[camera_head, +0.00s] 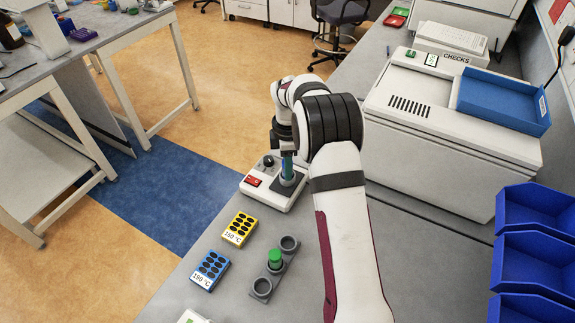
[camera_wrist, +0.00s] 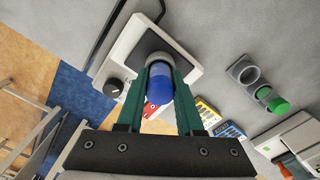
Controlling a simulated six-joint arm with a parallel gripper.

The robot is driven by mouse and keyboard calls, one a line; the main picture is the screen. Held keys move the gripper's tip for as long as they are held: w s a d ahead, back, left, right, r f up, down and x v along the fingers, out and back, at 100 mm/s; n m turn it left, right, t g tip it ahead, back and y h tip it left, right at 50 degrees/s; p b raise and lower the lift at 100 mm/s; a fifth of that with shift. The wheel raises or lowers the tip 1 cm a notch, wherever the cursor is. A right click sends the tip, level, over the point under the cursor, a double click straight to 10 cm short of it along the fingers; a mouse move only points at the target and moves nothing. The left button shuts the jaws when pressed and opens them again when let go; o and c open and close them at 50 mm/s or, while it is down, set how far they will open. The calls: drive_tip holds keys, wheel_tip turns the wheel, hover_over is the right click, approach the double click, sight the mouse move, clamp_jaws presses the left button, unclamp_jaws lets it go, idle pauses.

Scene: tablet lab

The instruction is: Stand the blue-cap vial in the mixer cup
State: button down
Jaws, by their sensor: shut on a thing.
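The blue-cap vial (camera_wrist: 159,84) is held between the two green fingers of my gripper (camera_wrist: 160,75) in the wrist view. The vial is over the dark cup area of the mixer (camera_wrist: 128,50), a white box with a black knob and a red switch. In the head view my gripper (camera_head: 288,160) is above the mixer (camera_head: 277,196), with the dark cup (camera_head: 287,181) right under it. The vial looks upright and its lower end appears at the cup. The fingers and arm partly hide it, so I cannot tell how deep it sits.
A grey rack (camera_head: 275,268) in front holds a green-cap vial (camera_head: 275,258) between two empty holes. Yellow (camera_head: 239,229) and blue (camera_head: 209,270) heating blocks stand left of it. A large white machine (camera_head: 450,115) and blue bins (camera_head: 533,270) are at the right.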

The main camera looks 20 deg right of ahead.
drive_tip(key=shift+c, duration=0.3)
unclamp_jaws()
idle(0.3)
drive_tip(key=shift+r, duration=4.3)
